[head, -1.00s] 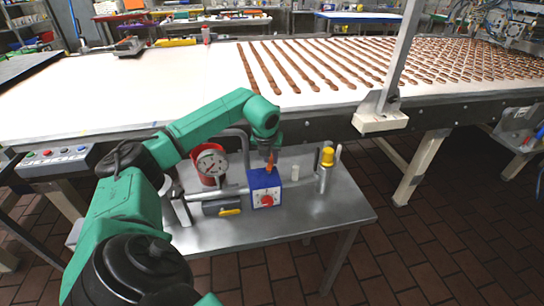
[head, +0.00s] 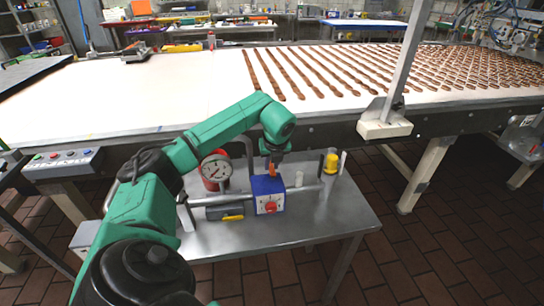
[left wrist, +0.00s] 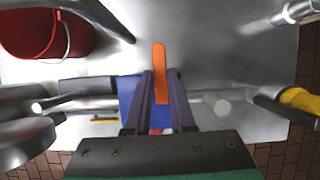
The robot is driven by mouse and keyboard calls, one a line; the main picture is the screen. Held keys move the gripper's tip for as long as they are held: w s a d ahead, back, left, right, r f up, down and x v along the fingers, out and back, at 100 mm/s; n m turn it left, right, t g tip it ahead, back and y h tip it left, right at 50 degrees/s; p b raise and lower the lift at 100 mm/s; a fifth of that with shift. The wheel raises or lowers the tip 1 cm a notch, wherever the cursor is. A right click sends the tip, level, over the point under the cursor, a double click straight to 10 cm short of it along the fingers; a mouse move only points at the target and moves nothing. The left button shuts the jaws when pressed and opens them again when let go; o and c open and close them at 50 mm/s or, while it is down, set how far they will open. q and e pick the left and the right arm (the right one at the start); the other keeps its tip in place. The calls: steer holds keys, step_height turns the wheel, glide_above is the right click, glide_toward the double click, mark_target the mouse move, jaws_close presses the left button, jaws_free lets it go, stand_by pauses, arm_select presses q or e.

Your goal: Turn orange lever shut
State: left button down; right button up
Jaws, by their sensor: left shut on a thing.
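The orange lever (head: 272,168) stands up from the top of a blue box (head: 268,186) with a red knob on its front, on the small steel table. The lever's foot is hidden by the fingers there. My right gripper is not in view.
A red bucket (left wrist: 45,30) and a round pressure gauge (head: 215,168) stand left of the box. A steel pipe runs past it. A yellow-topped fitting (head: 331,162) stands to the right. The table's front part (head: 300,228) is clear. A conveyor (head: 150,100) lies behind.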

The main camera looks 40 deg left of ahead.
arm_select(q)
steer(key=shift+r, duration=0.1)
steer(key=c, duration=0.8)
jaws_free()
steer(key=shift+o, duration=0.2)
steer(key=v, duration=1.4)
steer(key=shift+s+d+r, duration=0.15)
steer(key=shift+r, duration=0.1)
